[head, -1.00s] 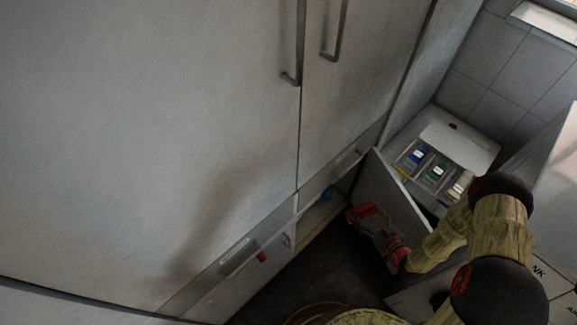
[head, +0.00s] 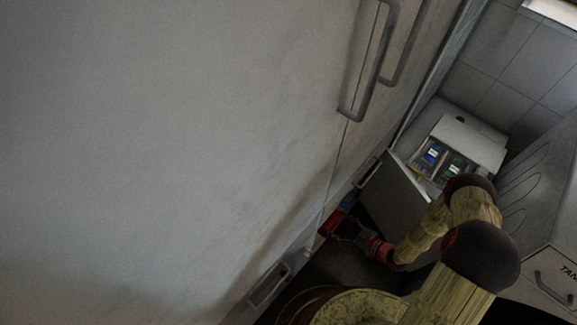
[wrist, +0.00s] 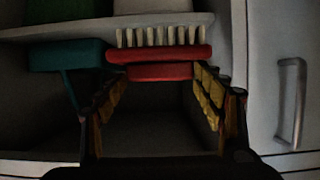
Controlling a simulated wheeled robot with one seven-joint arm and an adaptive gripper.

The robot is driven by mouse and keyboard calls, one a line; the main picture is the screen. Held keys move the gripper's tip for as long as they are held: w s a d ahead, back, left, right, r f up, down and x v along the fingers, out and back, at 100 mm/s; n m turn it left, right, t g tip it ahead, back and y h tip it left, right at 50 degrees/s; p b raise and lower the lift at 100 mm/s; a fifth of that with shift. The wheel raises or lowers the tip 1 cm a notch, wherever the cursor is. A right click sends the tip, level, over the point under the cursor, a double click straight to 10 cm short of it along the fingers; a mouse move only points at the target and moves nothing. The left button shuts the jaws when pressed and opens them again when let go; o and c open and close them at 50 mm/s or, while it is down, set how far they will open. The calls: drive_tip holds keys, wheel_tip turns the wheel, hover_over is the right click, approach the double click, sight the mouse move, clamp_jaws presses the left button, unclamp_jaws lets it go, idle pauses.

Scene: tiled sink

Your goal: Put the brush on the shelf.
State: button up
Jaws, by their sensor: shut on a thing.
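In the wrist view a red brush (wrist: 160,54) with a row of pale bristles pointing up lies across the fingertips of my gripper (wrist: 162,82). The fingers are shut on it from left and right. The brush is at the front of an open cabinet, close under the edge of the pale shelf board (wrist: 204,20). I cannot tell whether brush and board touch. In the head view my gripper (head: 329,226) is low at the cabinet opening, and the brush is hard to make out there.
A teal object (wrist: 68,55) is left of the brush, inside the cabinet. A green thing (wrist: 55,13) stands on the board. A cabinet door with a handle (wrist: 291,100) is at right.

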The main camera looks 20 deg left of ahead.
drive_tip(key=r+b+x, duration=0.1)
drive_tip(key=b+x, duration=0.1)
drive_tip(key=x, duration=0.4)
drive_tip(key=a+r+b+x, duration=0.1)
drive_tip(key=b+x, duration=0.1)
drive_tip(key=x, duration=0.4)
drive_tip(key=r+b+x, duration=0.1)
drive_tip(key=b+x, duration=0.1)
drive_tip(key=x, duration=0.4)
drive_tip(key=shift+w+a+r+b, duration=0.2)
drive_tip(key=shift+w+a+b, duration=0.1)
drive_tip(key=shift+a+b, duration=0.1)
drive_tip(key=shift+r, duration=0.1)
drive_tip(key=o, duration=1.2)
drive_tip(key=shift+o, duration=0.2)
